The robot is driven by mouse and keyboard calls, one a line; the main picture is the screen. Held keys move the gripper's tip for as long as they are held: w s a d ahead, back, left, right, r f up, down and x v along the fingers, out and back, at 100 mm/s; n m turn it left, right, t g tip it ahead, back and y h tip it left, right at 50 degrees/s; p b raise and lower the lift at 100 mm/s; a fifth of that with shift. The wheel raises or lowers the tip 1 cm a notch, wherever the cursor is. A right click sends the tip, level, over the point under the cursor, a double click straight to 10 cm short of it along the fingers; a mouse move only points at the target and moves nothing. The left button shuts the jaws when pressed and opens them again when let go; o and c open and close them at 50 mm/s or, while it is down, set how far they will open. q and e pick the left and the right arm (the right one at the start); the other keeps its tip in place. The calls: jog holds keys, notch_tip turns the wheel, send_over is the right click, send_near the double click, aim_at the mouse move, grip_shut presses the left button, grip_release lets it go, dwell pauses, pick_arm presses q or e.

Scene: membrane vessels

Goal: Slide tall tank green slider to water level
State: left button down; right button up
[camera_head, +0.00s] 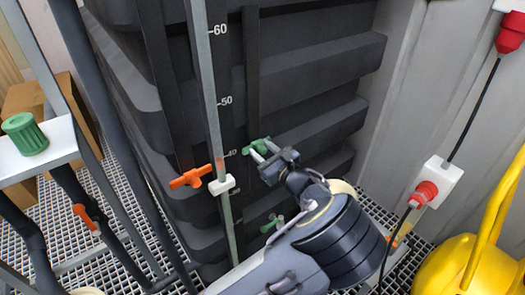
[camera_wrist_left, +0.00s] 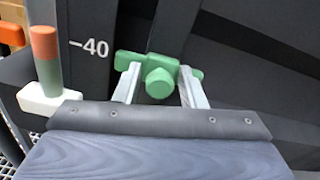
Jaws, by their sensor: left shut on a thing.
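The tall tank (camera_head: 300,75) is dark and ribbed, with a scale marked 60, 50 and 40. The green slider (camera_head: 256,147) sits beside the 40 mark; it also shows in the left wrist view (camera_wrist_left: 159,70), with its round knob between my fingers. My left gripper (camera_head: 264,155) is shut on it; its fingers also show in the left wrist view (camera_wrist_left: 159,92). A thin gauge tube (camera_head: 208,80) runs to the left of the scale. A reddish section shows in it near 40, just above a white block (camera_head: 222,185). My right gripper is not in view.
An orange handle (camera_head: 190,177) sits left of the tube. Another green handle (camera_head: 272,224) is lower on the tank. A yellow object (camera_head: 460,265) and a white box with a red plug (camera_head: 437,183) stand at right. Grating covers the floor.

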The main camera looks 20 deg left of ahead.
pick_arm(q)
jog(key=c, duration=1.2)
grip_release()
jog(key=v, duration=0.8)
jog(key=shift+p, duration=0.35)
